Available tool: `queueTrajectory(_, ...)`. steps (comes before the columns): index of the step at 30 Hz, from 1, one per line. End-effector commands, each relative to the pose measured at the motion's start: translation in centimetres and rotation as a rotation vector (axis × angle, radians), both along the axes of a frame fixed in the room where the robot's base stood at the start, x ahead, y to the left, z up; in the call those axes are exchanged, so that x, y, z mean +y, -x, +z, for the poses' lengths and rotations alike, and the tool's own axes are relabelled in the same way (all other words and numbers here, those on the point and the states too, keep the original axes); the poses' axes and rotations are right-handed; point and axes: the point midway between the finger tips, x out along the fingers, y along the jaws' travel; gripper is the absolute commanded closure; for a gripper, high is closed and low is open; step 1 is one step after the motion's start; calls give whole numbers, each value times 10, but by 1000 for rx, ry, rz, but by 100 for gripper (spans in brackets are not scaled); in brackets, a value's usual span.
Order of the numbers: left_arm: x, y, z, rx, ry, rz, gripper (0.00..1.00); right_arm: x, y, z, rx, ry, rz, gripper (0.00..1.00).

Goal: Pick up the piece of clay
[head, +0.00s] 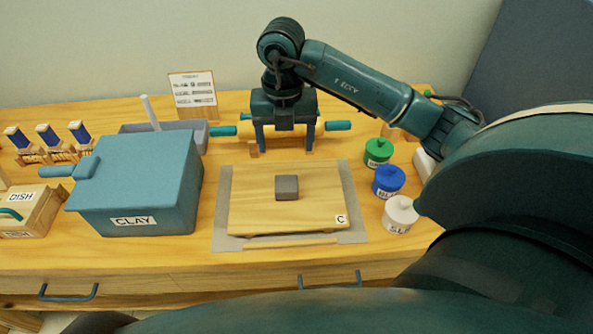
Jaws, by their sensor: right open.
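The piece of clay (287,187) is a small grey block lying on a wooden board (252,212) marked "C". My right gripper (283,150) is open and points down behind the board, farther back than the clay. Its two fingers are spread apart and nothing shows held between them. It partly hides a rolling pin (338,126) with teal handles; whether it touches the pin is unclear. My left gripper is not in view.
A blue-grey box (150,175) labelled "CLAY" stands left of the board. Green (378,151), blue (388,181) and white (400,215) lidded jars stand to its right. The board rests on a grey mat (222,205). A sign (193,88) stands at the back.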

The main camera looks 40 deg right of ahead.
Motion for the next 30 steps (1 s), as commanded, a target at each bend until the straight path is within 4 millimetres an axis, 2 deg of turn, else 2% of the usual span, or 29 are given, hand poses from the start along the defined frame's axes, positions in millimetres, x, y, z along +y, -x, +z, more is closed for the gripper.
queueTrajectory(3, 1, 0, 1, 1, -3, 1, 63, 1, 2, -25, 8, -2, 3, 27)
queueTrajectory(9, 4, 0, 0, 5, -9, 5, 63, 1, 1, -57, 5, -5, 4, 27)
queueTrajectory(16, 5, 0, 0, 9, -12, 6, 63, 2, 2, -74, 6, -6, 5, 27)
queueTrajectory(24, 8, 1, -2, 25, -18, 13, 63, 4, 5, -112, 4, -6, 5, 27)
queueTrajectory(30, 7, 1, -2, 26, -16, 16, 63, 4, 4, -119, 1, -6, 6, 27)
